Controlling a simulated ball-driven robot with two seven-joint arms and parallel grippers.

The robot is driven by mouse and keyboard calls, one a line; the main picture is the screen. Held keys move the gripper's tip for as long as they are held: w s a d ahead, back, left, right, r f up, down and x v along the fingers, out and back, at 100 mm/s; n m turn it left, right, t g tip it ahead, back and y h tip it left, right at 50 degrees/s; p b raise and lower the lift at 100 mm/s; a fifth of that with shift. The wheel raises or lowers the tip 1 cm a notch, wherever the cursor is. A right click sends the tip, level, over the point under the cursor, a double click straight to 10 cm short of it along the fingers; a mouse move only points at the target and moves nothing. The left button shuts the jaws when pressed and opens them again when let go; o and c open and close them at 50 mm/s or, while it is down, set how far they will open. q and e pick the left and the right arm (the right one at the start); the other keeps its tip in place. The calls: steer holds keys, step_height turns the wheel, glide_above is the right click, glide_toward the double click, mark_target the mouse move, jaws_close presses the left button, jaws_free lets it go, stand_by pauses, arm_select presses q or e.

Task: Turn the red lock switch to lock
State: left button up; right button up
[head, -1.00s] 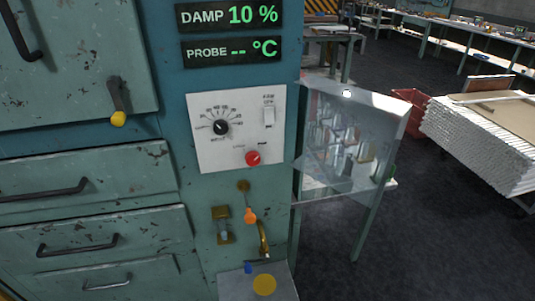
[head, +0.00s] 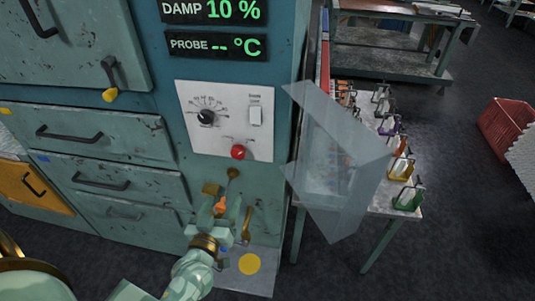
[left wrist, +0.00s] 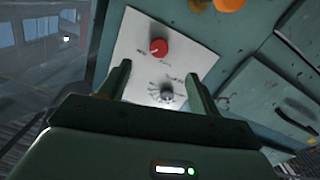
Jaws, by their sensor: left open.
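The red switch knob (head: 238,152) sits at the lower part of a white control panel (head: 185,125) on the teal cabinet. Its label is too small to read. In the left wrist view the red knob (left wrist: 158,47) lies just beyond and between the two fingertips. My left gripper (head: 216,212) is below the panel in the head view, pointing up at the cabinet front. In the left wrist view its fingers (left wrist: 157,76) stand apart with nothing between them, apart from the knob. My right gripper is not in view.
A black dial (head: 207,118) and a white rocker switch (head: 255,116) share the panel. An orange-tipped lever (head: 220,205) and a brass handle (head: 246,225) are close to my left gripper. A transparent pane (head: 340,165) juts out right of the panel, before a rack table.

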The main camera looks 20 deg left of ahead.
arm_select(q)
steer(key=r, duration=0.1)
glide_toward(237, 155)
steer(key=shift+y, duration=0.4)
steer(key=x, duration=0.9)
steer(key=shift+w+d+f+b, duration=0.15)
steer(key=shift+d+b, duration=0.1)
steer(key=shift+b, duration=0.15)
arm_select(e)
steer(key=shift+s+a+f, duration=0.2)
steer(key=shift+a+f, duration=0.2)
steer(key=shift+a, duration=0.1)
arm_select(q)
steer(key=c, duration=1)
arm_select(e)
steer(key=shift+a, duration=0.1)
